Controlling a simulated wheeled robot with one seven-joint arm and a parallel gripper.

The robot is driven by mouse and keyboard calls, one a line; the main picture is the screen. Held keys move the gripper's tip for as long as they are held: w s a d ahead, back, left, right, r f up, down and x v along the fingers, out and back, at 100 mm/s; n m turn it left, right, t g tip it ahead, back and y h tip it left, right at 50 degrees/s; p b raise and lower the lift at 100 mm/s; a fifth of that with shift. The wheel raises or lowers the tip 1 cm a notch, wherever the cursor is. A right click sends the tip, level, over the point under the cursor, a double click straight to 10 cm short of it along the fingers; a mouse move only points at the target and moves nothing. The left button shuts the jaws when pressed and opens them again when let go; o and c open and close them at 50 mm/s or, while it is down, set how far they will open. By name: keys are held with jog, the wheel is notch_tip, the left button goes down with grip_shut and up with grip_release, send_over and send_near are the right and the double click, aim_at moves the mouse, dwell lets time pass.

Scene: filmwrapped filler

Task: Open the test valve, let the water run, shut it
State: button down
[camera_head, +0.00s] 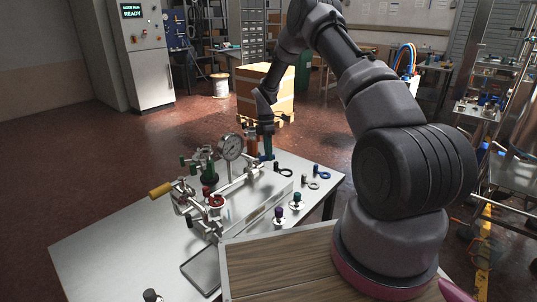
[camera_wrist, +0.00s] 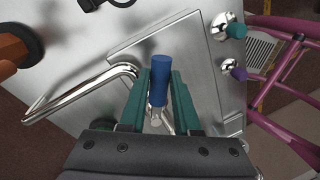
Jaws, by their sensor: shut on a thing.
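The blue valve handle (camera_wrist: 160,82) stands between the teal fingers of my gripper (camera_wrist: 162,72) in the wrist view, and the fingers are shut on it. A metal stem shows below the handle. A bent steel pipe (camera_wrist: 85,92) lies to its left. In the head view my gripper (camera_head: 268,147) points down at the back of the rig, right of the round pressure gauge (camera_head: 231,147). The handle is mostly hidden there by the fingers. No running water can be made out.
The rig stands on a steel table (camera_head: 120,245). A yellow-handled lever (camera_head: 160,190) sticks out left. Purple (camera_head: 278,214) and green (camera_head: 297,198) knobs stand at the front right. A shallow tray (camera_head: 203,270) lies in front. The table's left side is clear.

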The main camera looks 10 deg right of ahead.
jog(key=shift+d, duration=0.1)
jog(key=c, duration=0.6)
grip_release()
jog(key=shift+c, duration=0.2)
notch_tip(320, 180, up, 11)
jog(key=w, duration=0.2)
jog(key=shift+f, duration=0.2)
